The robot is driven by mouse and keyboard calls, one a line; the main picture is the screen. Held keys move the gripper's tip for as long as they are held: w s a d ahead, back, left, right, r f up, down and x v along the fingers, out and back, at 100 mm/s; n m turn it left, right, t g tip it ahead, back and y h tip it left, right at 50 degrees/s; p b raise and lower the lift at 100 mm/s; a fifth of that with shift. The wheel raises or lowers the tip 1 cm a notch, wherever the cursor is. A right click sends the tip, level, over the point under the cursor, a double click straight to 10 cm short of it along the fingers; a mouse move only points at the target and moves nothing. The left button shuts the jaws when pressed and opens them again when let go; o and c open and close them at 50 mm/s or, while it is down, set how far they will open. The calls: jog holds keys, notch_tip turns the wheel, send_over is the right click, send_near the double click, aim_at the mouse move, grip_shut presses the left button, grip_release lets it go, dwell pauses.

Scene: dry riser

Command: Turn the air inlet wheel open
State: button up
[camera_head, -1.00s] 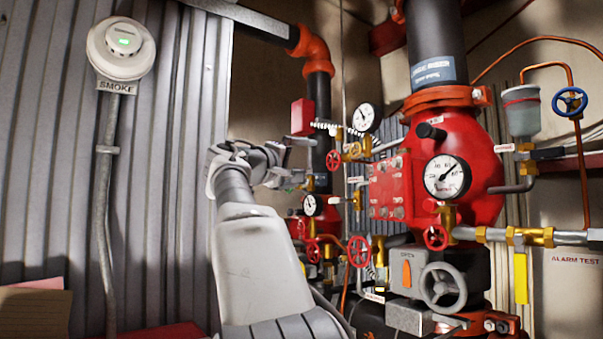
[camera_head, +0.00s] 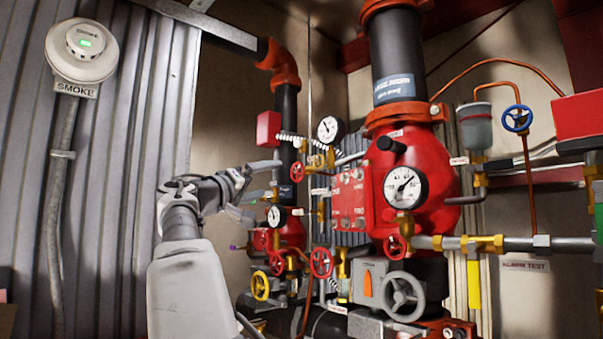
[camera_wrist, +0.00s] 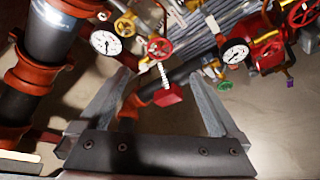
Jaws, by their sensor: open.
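Several handwheels are on the riser pipework; I cannot read which is labelled as the air inlet. A small red wheel (camera_head: 298,172) sits below the upper gauge (camera_head: 330,130); a red wheel also shows just beyond the fingertips in the wrist view (camera_wrist: 160,48). Lower down are another red wheel (camera_head: 321,262), a yellow wheel (camera_head: 260,286) and a red wheel (camera_head: 395,246) under the large gauge. My gripper (camera_head: 275,180) is left of the small red wheel. In the wrist view its fingers (camera_wrist: 160,76) are spread apart with nothing held.
A red box (camera_head: 268,128) with a coiled part is just above my gripper. A large grey wheel (camera_head: 402,296) and a blue wheel (camera_head: 517,118) are to the right. A smoke detector (camera_head: 82,50) is on the corrugated wall at left.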

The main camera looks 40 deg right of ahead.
aim_at(295, 171)
jog(key=p+x, duration=1.1)
jog(key=x, duration=0.5)
jog(key=shift+w+r, duration=0.1)
jog(key=shift+r, duration=0.1)
jog(key=shift+w+d, duration=0.15)
jog(key=shift+d, duration=0.35)
jog(key=c, duration=1.4)
